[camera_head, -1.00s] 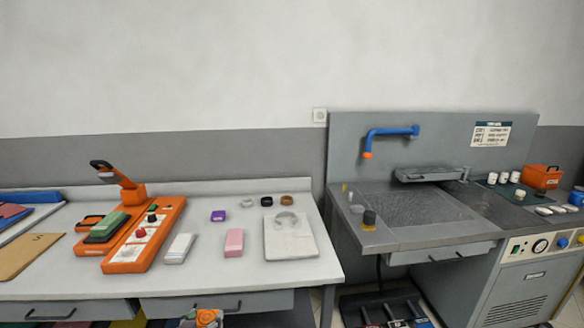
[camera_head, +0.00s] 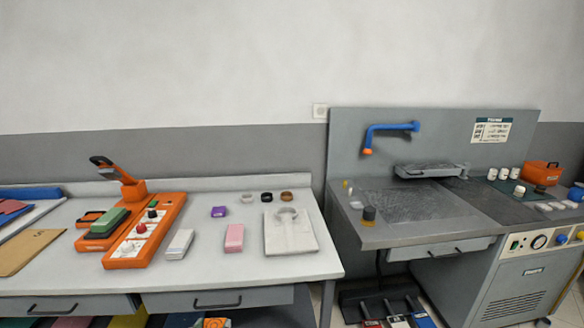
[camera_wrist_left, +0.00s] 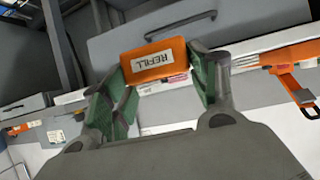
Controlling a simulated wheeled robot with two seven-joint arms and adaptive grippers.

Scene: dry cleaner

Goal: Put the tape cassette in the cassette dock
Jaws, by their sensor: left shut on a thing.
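An orange block with a white label reading REFILL, which looks like the tape cassette (camera_wrist_left: 155,62), is between the green-padded fingers of my left gripper (camera_wrist_left: 160,82) in the left wrist view. The gripper is shut on it. Neither gripper shows in the head view. A long orange unit (camera_head: 129,262) with a raised lever (camera_head: 112,171) stands on the left table. It carries a green block, a white panel and knobs. I cannot tell which part of it is the cassette dock. Orange equipment (camera_wrist_left: 283,60) also shows at the right of the wrist view.
Brown card (camera_head: 28,251) lies far left. A grey metal station (camera_head: 385,235) stands to the right.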

